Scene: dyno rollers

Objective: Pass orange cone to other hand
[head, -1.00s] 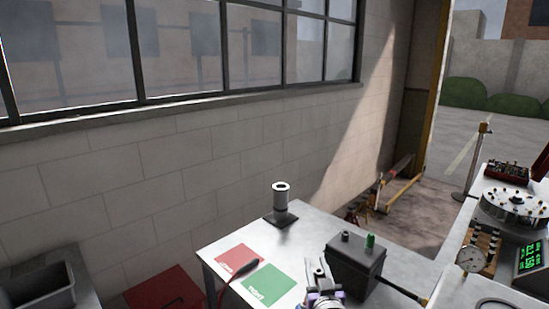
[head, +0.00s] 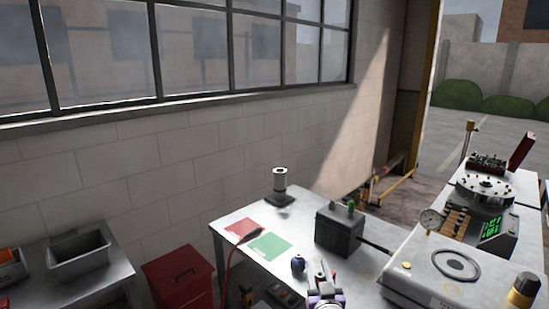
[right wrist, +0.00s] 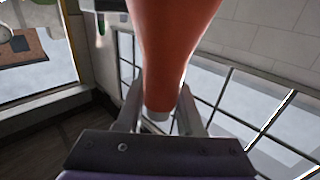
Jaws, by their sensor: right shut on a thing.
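An orange cone (right wrist: 170,40) fills the upper middle of the right wrist view, with a pale narrow end pointing toward the gripper's palm. My right gripper (right wrist: 160,105) has one finger on each side of that narrow end and is shut on it. In the head view my right gripper (head: 322,275) shows at the bottom middle, in front of the table; I cannot make out the cone there. My left gripper is not in view.
A table holds a dark box (head: 338,232), a red mat (head: 243,228), a green mat (head: 270,246) and a grey cylinder on a stand (head: 280,182). A dark blue rounded thing (head: 298,265) is beside my right gripper. A grey bin (head: 80,258) stands at left.

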